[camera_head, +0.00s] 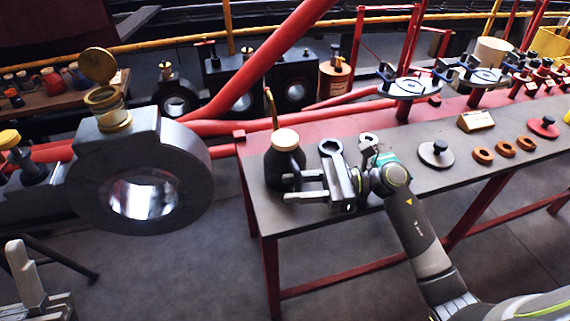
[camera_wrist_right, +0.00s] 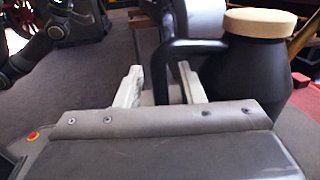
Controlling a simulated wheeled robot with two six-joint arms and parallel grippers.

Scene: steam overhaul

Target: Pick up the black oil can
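The black oil can (camera_head: 284,168) has a cream lid and a thin brass spout. It stands upright at the left end of the workbench. In the right wrist view the oil can (camera_wrist_right: 245,72) is at the upper right, with its dark handle reaching left. My right gripper (camera_head: 287,187) is open, its two pale fingers pointing left at the can's front side. In the wrist view the handle passes between or just beyond the fingertips of my right gripper (camera_wrist_right: 160,84); contact cannot be told. My left gripper (camera_head: 27,280) shows only partly at the lower left.
The grey-topped bench (camera_head: 350,200) has red legs. Close to the gripper lie a ring-ended tool (camera_head: 331,148) and a wrench-like part (camera_head: 368,142). A round knobbed disc (camera_head: 436,155) and copper rings (camera_head: 482,156) lie further right. A large dark bearing (camera_head: 140,175) stands left of the bench.

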